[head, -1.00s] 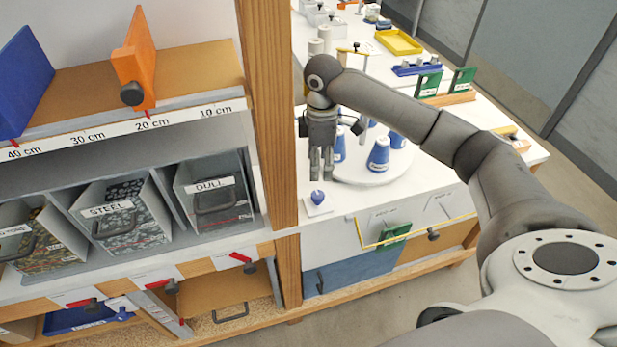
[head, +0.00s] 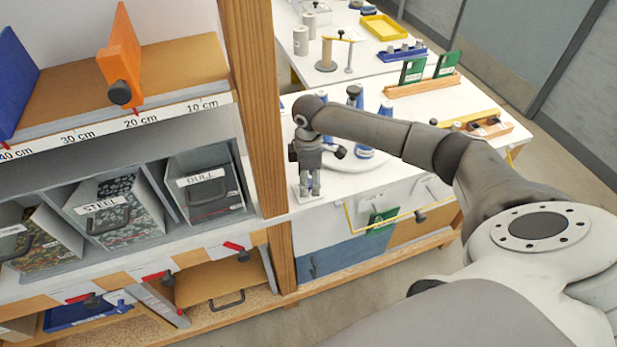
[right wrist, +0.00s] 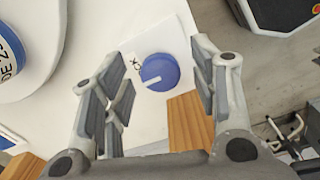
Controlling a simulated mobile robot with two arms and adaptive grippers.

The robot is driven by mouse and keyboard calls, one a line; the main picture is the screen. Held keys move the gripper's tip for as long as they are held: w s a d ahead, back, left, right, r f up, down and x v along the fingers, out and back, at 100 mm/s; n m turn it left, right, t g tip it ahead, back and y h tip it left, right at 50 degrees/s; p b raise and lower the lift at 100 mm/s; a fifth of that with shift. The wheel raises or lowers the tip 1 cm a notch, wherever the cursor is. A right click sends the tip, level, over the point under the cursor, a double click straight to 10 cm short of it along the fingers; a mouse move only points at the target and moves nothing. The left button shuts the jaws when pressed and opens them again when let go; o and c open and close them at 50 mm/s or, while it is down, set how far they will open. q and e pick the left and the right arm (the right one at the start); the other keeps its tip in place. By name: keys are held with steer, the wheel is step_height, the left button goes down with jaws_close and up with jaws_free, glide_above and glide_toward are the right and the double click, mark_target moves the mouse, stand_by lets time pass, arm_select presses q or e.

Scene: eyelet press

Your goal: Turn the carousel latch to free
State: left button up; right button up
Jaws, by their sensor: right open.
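The carousel latch is a round blue knob (right wrist: 159,71) on a white plate (right wrist: 174,42) in the right wrist view. A white mark on the knob points left, toward a partly hidden label ending in "CK". My right gripper (right wrist: 160,85) is open, with its fingers on either side of the knob and apparent gaps to it. In the head view my right gripper (head: 310,192) points down over the latch and hides the knob. The white carousel (head: 352,163) with blue-based cones stands just behind it. My left gripper is not in view.
A wooden post (head: 256,110) and a shelf of bins (head: 118,208) stand close on the left. A blue cone (head: 364,150) rises behind my right forearm. Green plates in a wooden rack (head: 422,86) are farther back. The table's front edge is near the latch.

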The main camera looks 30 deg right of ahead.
steer(key=shift+w, duration=0.1)
steer(key=shift+c, duration=0.7)
steer(key=c, duration=0.9)
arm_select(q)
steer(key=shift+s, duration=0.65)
arm_select(e)
steer(key=shift+o, duration=0.2)
